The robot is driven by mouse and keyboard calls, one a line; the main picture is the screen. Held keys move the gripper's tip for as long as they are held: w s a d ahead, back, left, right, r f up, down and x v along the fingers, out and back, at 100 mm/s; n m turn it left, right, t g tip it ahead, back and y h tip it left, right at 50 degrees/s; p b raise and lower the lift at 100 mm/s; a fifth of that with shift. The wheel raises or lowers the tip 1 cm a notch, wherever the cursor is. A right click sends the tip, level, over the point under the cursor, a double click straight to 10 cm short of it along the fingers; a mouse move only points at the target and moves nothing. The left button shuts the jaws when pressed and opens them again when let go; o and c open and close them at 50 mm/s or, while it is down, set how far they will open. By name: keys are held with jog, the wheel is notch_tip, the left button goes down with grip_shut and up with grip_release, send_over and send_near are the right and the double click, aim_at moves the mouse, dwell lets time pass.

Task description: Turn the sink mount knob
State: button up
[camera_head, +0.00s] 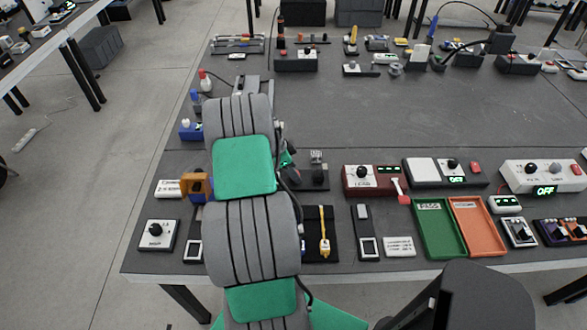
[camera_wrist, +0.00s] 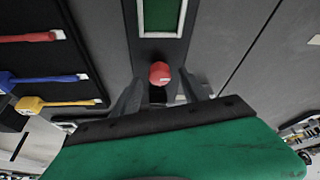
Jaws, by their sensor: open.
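In the wrist view, a round red knob (camera_wrist: 159,73) sits on a dark mount (camera_wrist: 183,50), below a green panel with a white frame. I take this as the sink mount knob. My gripper (camera_wrist: 158,82) is open, with one finger on each side of the knob in the picture. I cannot tell whether either finger touches it. In the head view, my arm covers my gripper, and I cannot make out the red knob there.
Beside the mount lies a dark tray with red, blue and yellow-handled tools (camera_wrist: 40,103). A green tray (camera_head: 434,257) and an orange tray (camera_head: 479,252) lie to the right. The table's middle (camera_head: 360,115) is clear.

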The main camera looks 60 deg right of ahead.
jog(key=shift+s+d+f, duration=0.1)
jog(key=shift+f, duration=0.25)
jog(key=shift+c, duration=0.2)
grip_shut()
